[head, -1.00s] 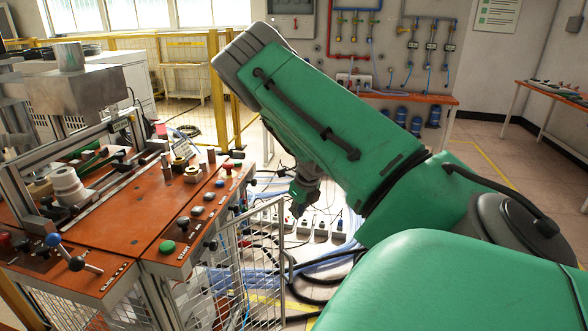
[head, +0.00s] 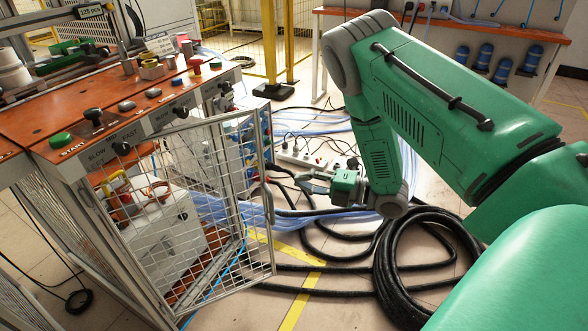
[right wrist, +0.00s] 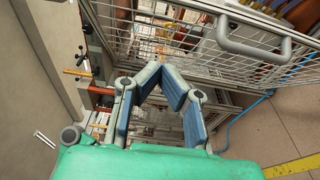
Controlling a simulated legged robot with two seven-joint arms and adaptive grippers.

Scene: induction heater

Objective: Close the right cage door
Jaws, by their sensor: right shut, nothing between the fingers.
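The right cage door (head: 205,195) is a white wire-mesh panel in a metal frame. In the head view it stands swung open below the orange control bench, angled out toward the floor. Its grey handle (right wrist: 255,45) shows in the right wrist view, on the upper right. My right gripper (head: 305,183) is just right of the door's free edge in the head view. In the right wrist view, my right gripper (right wrist: 161,76) is shut and empty, its fingertips close together before the mesh. I cannot tell whether it touches the door. My left gripper is not in view.
The bench (head: 130,95) carries buttons and knobs above the cage opening. A white box (head: 160,225) shows through the mesh. A coiled black hose (head: 430,255) and cables lie on the floor to the right. A power strip (head: 302,158) lies behind my gripper.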

